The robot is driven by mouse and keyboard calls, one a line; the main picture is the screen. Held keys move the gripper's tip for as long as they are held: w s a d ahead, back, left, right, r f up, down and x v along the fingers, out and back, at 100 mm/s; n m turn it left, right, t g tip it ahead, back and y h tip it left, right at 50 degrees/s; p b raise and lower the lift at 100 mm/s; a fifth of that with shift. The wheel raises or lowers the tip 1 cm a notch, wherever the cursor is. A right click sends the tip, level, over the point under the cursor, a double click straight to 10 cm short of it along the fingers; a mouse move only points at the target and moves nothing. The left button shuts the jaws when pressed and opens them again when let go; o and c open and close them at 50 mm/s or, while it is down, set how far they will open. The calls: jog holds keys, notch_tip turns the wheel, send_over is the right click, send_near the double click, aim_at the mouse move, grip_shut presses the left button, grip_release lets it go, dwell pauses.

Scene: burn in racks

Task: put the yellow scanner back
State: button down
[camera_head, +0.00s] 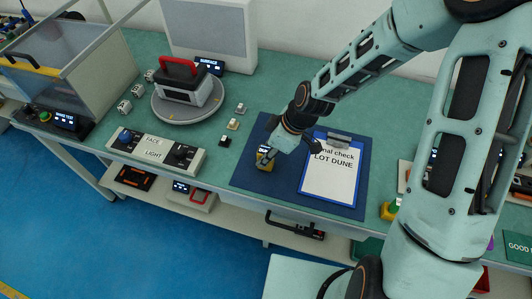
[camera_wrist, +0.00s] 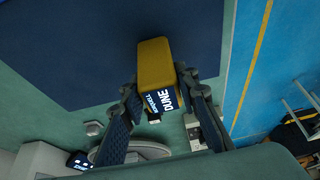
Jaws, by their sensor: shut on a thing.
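The yellow scanner (camera_head: 264,163) is a small yellow block with a dark screen. In the head view it is over the left part of the dark blue mat (camera_head: 247,178), left of the clipboard (camera_head: 329,176). My gripper (camera_head: 268,150) is shut on the scanner from above. In the wrist view the scanner (camera_wrist: 155,62) is between my fingers (camera_wrist: 160,100), with its dark label reading "DUNE" facing the camera. I cannot tell whether it touches the mat. My fingers hide part of its sides.
A round grey turntable (camera_head: 188,103) carries a white-and-black device with a red handle. A control panel (camera_head: 155,150) marked "FACE" and "LIGHT" stands at the front left. Small blocks lie between them and the mat. My arm covers the right side, near another yellow object (camera_head: 389,210).

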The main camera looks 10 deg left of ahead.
jog(key=shift+r, duration=0.1)
jog(key=c, duration=1.5)
grip_release()
jog(key=p+v, duration=0.1)
jog(key=v, duration=1.1)
